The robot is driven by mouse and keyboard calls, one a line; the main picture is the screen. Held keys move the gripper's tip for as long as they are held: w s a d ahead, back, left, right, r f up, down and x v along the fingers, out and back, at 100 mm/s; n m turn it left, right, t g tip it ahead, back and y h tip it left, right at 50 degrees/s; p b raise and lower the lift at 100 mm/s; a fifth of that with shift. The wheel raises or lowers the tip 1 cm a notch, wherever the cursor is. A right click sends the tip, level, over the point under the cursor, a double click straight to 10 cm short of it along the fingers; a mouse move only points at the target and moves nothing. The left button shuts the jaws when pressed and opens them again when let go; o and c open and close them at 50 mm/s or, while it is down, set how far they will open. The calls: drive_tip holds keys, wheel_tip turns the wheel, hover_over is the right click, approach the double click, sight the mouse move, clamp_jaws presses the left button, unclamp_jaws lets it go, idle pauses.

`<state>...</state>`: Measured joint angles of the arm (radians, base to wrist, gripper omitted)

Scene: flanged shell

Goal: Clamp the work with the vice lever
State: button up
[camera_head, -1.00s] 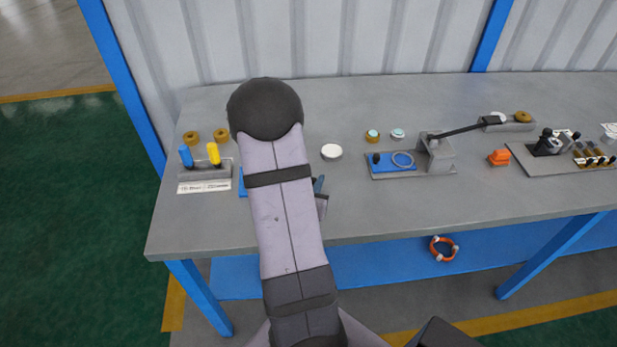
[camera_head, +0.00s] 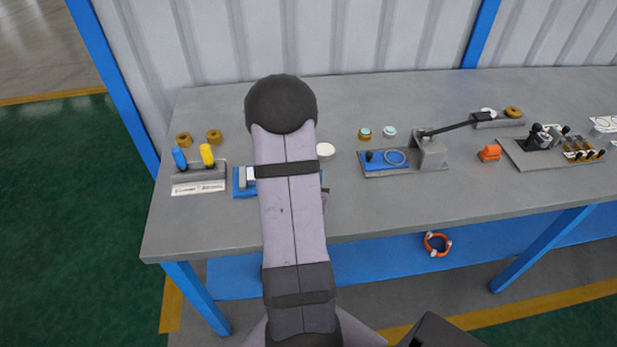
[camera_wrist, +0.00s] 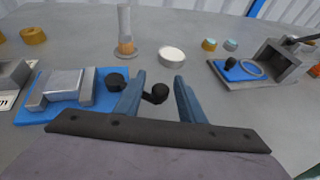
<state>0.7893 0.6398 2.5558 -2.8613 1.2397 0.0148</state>
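The vice (camera_wrist: 105,104) is a blue base with grey metal jaws, at the left of the wrist view; in the head view its blue base (camera_head: 238,190) shows partly, left of my arm. A silvery block (camera_wrist: 66,84) lies between the jaws; I cannot tell whether it is the work or part of the vice. A black ball knob (camera_wrist: 160,92), apparently the lever's end, stands between my fingers. A second black knob (camera_wrist: 117,80) sits beside the left finger. My gripper (camera_wrist: 158,98) has its blue fingers apart, with visible gaps around the knob. My arm hides it in the head view.
A clear upright cylinder (camera_wrist: 125,30) and a white disc (camera_wrist: 172,56) stand beyond the fingers. Right are a blue fixture with a ring (camera_head: 386,161) and a grey block with a long lever (camera_head: 430,154). A holder with blue and yellow handles (camera_head: 197,173) stands left.

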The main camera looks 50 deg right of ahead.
drive_tip(key=shift+a, duration=0.1)
idle(0.3)
wheel_tip(320, 180, up, 10)
drive_tip(key=p, duration=1)
